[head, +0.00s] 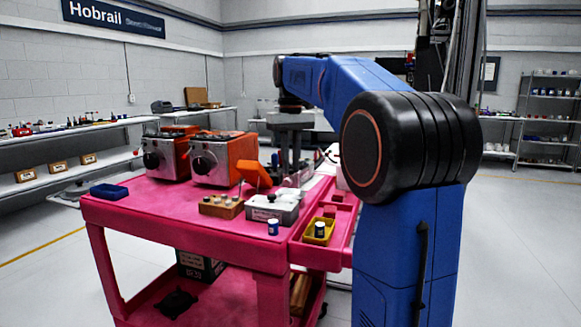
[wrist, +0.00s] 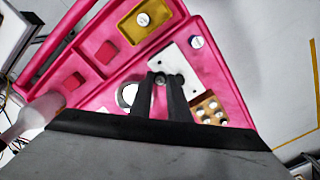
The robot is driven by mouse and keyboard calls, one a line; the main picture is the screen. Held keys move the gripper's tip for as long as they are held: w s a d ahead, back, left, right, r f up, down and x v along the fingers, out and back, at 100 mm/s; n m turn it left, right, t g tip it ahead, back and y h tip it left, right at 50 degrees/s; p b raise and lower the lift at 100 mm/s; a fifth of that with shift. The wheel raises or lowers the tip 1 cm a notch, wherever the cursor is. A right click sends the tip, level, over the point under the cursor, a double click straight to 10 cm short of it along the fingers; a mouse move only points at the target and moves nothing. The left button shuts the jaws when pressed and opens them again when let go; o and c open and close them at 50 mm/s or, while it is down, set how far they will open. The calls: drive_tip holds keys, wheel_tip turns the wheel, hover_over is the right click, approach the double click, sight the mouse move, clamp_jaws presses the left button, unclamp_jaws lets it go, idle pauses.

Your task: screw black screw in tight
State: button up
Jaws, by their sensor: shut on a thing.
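My gripper (wrist: 160,84) points down over the pink cart top and is shut on a small dark round piece between its fingertips, apparently the black screw (wrist: 160,80). In the wrist view the fingertips are over the white-grey box (wrist: 183,62). In the head view the grey box (head: 271,209) stands near the cart's front right, with my gripper (head: 290,178) above and behind it. I cannot tell whether the screw sits in a hole, because the fingers hide its lower part.
A wooden block with holes (head: 221,206) stands left of the box. A small blue-and-white cylinder (head: 273,227) stands before it. A yellow tray (head: 319,238) holds another cylinder. Silver machines (head: 212,160) stand at the back left. A blue tray (head: 109,191) lies far left.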

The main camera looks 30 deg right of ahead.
drive_tip(key=shift+s+d+f, duration=0.1)
drive_tip(key=shift+f, duration=3.35)
drive_tip(key=shift+f, duration=0.95)
drive_tip(key=shift+o, duration=0.5)
